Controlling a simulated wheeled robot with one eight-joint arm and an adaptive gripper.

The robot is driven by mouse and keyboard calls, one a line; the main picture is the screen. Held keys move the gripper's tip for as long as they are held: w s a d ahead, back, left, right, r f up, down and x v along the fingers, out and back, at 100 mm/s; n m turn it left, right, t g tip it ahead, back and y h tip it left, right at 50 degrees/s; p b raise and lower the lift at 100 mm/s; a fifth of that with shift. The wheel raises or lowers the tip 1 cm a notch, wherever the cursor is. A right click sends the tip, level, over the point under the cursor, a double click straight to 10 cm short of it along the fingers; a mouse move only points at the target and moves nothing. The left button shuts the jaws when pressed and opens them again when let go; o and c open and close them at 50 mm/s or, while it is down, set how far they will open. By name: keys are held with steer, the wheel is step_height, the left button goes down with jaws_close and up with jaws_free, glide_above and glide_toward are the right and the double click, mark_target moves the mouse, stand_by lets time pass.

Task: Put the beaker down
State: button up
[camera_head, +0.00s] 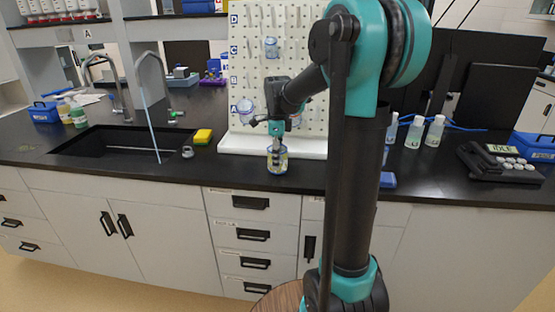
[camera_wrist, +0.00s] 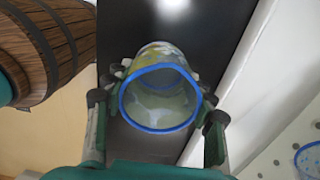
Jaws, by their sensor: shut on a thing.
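The beaker (camera_head: 277,162) is clear with a blue rim and yellowish markings. It is upright over the black counter (camera_head: 225,172), in front of the pegboard's white base. Whether its bottom touches the counter or hangs just above it, I cannot tell. In the wrist view the beaker (camera_wrist: 160,122) shows its open mouth toward the camera, and it looks empty. My gripper (camera_wrist: 158,84) has one finger on each side of it and is shut on it. In the head view my gripper (camera_head: 277,146) comes down on the beaker from above.
A pegboard (camera_head: 255,75) with hanging beakers stands close behind. Wash bottles (camera_head: 435,131) and a black device (camera_head: 505,163) stand to the right. A wooden barrel-like stool (camera_wrist: 55,45) shows below the counter.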

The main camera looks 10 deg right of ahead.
steer(key=shift+f, duration=0.2)
steer(key=shift+f, duration=0.15)
steer(key=o, duration=1)
step_height(320, 180, up, 12)
steer(key=shift+r, duration=0.2)
